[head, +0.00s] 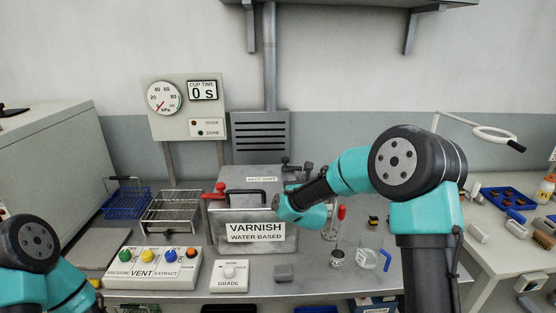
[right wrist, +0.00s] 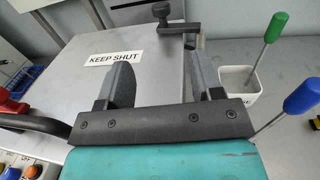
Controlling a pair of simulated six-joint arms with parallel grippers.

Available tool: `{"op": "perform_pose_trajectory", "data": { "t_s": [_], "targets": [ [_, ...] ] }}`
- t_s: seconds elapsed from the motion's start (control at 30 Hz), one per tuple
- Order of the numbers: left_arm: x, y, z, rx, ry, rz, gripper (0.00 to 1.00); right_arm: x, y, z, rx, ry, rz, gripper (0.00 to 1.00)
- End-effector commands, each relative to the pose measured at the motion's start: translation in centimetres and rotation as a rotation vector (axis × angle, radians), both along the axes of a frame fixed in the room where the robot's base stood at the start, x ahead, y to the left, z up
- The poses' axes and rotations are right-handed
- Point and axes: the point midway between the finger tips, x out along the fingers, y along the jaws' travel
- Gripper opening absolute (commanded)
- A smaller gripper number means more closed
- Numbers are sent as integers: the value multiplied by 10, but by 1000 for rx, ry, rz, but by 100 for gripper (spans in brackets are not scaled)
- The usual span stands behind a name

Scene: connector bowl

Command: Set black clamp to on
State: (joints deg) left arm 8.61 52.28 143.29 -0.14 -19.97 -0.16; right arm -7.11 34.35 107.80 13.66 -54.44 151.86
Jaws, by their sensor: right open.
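The black clamp (right wrist: 182,25) is at the far edge of the grey box lid in the right wrist view. Its dark lever lies crosswise with a block-like knob at the left end. It also shows behind the box's right side in the head view (head: 291,166). My right gripper (right wrist: 168,80) is open and empty over the lid, short of the clamp and apart from it. In the head view its fingers are largely hidden by my arm. A red clamp (head: 219,190) is at the box's left. My left arm shows at the lower left, but its gripper is out of view.
The varnish box (head: 285,245) has a black handle bar at its front. A pot with a green-handled tool (right wrist: 237,82) and a blue-handled tool (right wrist: 301,97) stand right of the lid.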

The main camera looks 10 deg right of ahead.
Motion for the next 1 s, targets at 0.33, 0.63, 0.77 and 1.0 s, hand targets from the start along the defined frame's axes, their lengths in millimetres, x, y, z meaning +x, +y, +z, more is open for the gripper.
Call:
{"op": "perform_pose_trajectory", "data": {
  "t_s": [0.33,0.63,0.77,1.0],
  "targets": [
    [0,0,0,0,0,0,0,1,0,0,-1,0,1,60],
    [0,0,0,0,0,0,0,26,-2,0,-2,0,1,60],
    [0,0,0,0,0,0,0,45,-3,0,-3,1,2,60],
    [0,0,0,0,0,0,0,80,-6,0,-3,0,2,60]
  ]
}}
